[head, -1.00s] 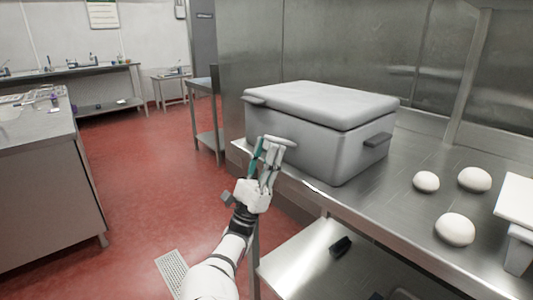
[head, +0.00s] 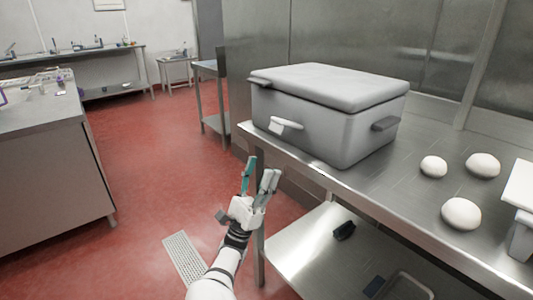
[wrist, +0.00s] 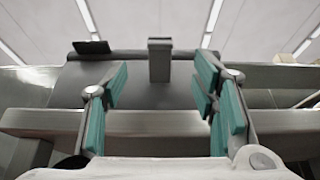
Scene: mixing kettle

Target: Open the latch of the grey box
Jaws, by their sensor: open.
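The grey box (head: 340,120) stands on the steel table with its lid (head: 335,82) down. A pale latch (head: 286,124) sticks out from its front face. In the wrist view the box (wrist: 130,90) is seen from below, and a grey upright tab, seemingly the latch (wrist: 159,60), stands between the fingers and beyond them. My gripper (head: 260,172) is below and in front of the latch, apart from it, beside the table edge. Its teal-padded fingers also show in the wrist view (wrist: 163,95), spread wide with nothing between them.
The steel table's front edge (head: 345,185) is close to my gripper, with a lower shelf (head: 310,250) under it. White dough balls (head: 461,213) lie right of the box. A dark handle (head: 385,123) sticks out from the box's right side. Red floor on the left is free.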

